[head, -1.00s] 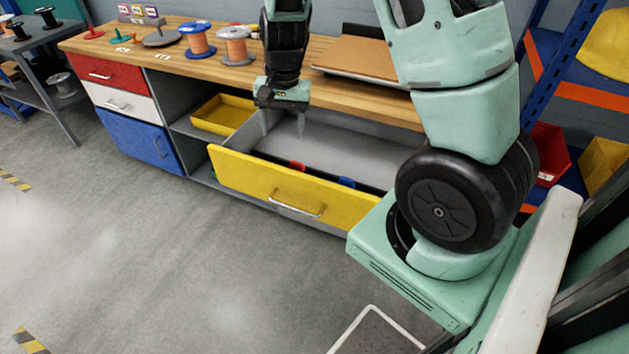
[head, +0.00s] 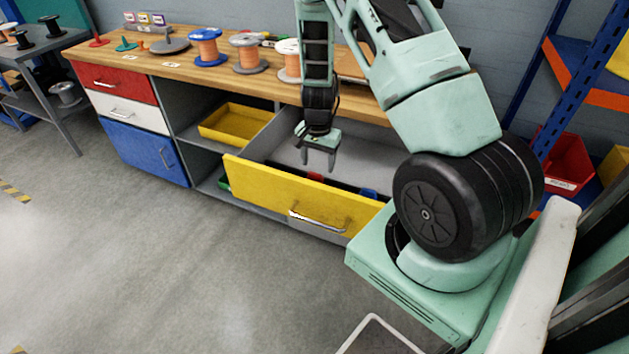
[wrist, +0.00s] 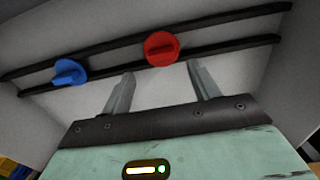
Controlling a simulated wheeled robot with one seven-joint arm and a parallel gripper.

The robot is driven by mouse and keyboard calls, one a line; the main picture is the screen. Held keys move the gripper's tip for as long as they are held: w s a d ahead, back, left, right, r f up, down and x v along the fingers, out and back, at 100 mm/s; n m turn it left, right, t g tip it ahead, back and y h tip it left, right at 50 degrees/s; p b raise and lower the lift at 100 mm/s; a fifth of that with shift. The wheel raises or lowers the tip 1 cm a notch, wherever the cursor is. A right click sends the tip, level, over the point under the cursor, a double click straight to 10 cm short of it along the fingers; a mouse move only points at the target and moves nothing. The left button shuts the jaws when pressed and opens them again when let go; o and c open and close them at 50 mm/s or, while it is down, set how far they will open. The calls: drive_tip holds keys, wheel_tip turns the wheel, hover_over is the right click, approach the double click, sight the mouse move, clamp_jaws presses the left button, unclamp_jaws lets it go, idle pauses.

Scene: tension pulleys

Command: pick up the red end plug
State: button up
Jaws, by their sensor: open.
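The red end plug (wrist: 161,48) sits on two dark rails inside the open drawer. In the wrist view it is a round disc with a raised grip, just beyond my fingertips and between their lines. It also shows small in the head view (head: 315,177), behind the drawer front. My gripper (wrist: 160,78) is open and empty, with its fingers apart and pointing toward the plug. In the head view my gripper (head: 319,165) hangs over the drawer, pointing down, with its fingertips near the red plug.
A blue end plug (wrist: 68,72) sits on the same rails, left of the red one in the wrist view. The yellow drawer front (head: 265,195) stands close to my gripper. The workbench top (head: 170,62) above holds several spools. The grey drawer floor is mostly bare.

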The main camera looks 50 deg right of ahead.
sight(315, 175)
drive_tip(key=shift+w+a+f, duration=0.1)
drive_tip(key=shift+a+f, duration=0.1)
drive_tip(key=shift+f, duration=1.15)
drive_tip(key=shift+a+f, duration=0.2)
drive_tip(key=shift+f, duration=1.15)
drive_tip(key=c, duration=0.8)
